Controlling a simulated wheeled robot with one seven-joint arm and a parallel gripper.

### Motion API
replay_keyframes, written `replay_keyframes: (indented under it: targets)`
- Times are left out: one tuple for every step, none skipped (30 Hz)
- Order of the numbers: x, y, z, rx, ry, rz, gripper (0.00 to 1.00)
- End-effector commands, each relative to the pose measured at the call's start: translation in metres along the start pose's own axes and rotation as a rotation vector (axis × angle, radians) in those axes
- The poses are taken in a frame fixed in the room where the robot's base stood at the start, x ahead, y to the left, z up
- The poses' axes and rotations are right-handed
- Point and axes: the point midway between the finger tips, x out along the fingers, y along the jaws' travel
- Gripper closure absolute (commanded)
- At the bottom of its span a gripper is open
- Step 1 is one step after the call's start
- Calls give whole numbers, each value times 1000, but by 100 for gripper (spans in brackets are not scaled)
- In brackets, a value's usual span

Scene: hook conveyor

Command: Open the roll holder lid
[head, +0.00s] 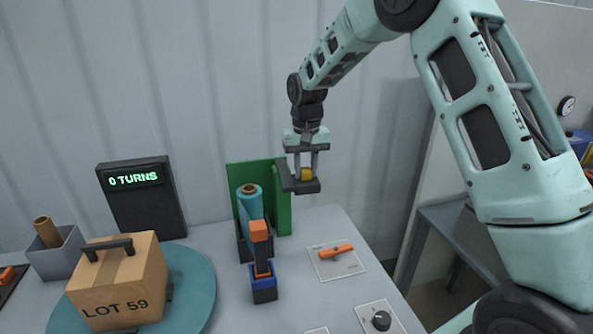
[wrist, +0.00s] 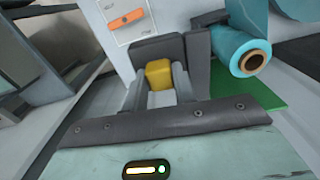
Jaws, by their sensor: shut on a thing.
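The roll holder has a green back panel (head: 278,200) and a blue roll (head: 250,206) standing upright in front of it. A dark grey lid (head: 287,176) juts out to the right from the panel's top right edge and carries a yellow handle (head: 307,174). My gripper (head: 306,166) points down and is shut on the yellow handle. In the wrist view the handle (wrist: 159,74) sits between my fingers, with the dark grey lid (wrist: 199,62) beside it and the roll's brown core (wrist: 252,62) to the right.
An orange-topped tool (head: 260,245) stands in a blue holder (head: 264,288) in front of the roll. An orange lever (head: 337,251) lies on a plate to the right. A box marked LOT 59 (head: 122,284) sits on a teal turntable (head: 195,290). A display (head: 140,195) reads 0 TURNS.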

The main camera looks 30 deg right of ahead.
Motion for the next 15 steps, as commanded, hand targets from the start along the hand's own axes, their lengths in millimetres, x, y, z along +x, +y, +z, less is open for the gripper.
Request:
replay_keyframes:
  targets:
    - [-2,4,-3,-23,3,-1,100]
    - [-2,5,-4,-40,3,-1,100]
    - [-2,7,-5,-59,3,0,100]
    - [-2,9,-5,-73,3,0,100]
    - [-2,10,-6,-85,3,0,100]
    - [-2,11,-7,-101,3,0,100]
    - [-2,12,-7,-110,3,0,100]
    - [-2,13,-8,-120,3,0,100]
    - [-2,14,-9,-130,4,0,100]
    - [-2,14,-9,-137,4,0,100]
    - [-2,14,-9,-143,4,0,100]
    - [-2,15,-10,-149,4,0,100]
    - [-2,15,-10,-153,4,0,100]
    - [-2,16,-10,-155,4,0,100]
    - [-2,16,-10,-158,4,0,100]
